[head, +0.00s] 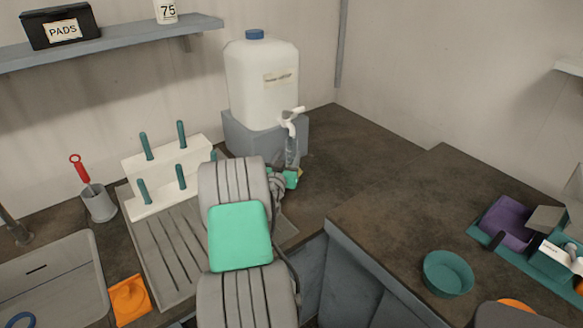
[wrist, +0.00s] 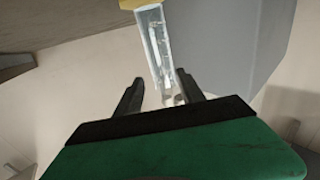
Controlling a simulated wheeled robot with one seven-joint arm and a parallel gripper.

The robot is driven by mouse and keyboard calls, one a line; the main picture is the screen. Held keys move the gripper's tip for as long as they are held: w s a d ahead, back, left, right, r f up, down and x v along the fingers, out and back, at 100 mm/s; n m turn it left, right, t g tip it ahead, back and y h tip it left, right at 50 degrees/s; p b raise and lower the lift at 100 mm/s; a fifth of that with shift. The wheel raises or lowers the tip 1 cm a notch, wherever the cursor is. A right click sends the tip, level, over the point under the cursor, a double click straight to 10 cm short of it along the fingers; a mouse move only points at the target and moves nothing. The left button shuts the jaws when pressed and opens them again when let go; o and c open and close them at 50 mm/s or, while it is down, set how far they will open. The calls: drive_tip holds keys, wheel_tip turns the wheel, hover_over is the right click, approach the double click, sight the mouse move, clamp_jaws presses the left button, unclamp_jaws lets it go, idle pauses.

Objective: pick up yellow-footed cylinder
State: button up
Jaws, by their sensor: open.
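The yellow-footed cylinder is a clear, narrow tube. In the wrist view the tube (wrist: 156,48) runs down from its yellow foot (wrist: 140,3) at the top edge, and its other end shows in the gap between my fingers. My gripper (wrist: 160,77) is open, with one dark finger on each side of the tube. I cannot tell how deep the tube sits between them. In the head view the clear tube (head: 292,150) stands under the white tap, its lower part mostly hidden by my gripper (head: 291,178) and arm.
A white water container (head: 262,80) with a tap (head: 290,122) stands on a grey block (head: 237,136) close behind the cylinder. A white peg rack (head: 160,172) is left of my arm. A teal bowl (head: 448,272) sits on the right counter (head: 400,215).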

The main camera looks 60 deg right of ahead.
sight(290, 151)
drive_tip(key=d, duration=0.2)
drive_tip(key=w+d+p, duration=0.1)
drive_tip(key=d, duration=0.2)
drive_tip(key=shift+w+d+f, duration=0.2)
drive_tip(key=shift+d+f, duration=0.05)
drive_tip(key=shift+d, duration=0.05)
clamp_jaws()
drive_tip(key=shift+w+r, duration=0.1)
idle(0.9)
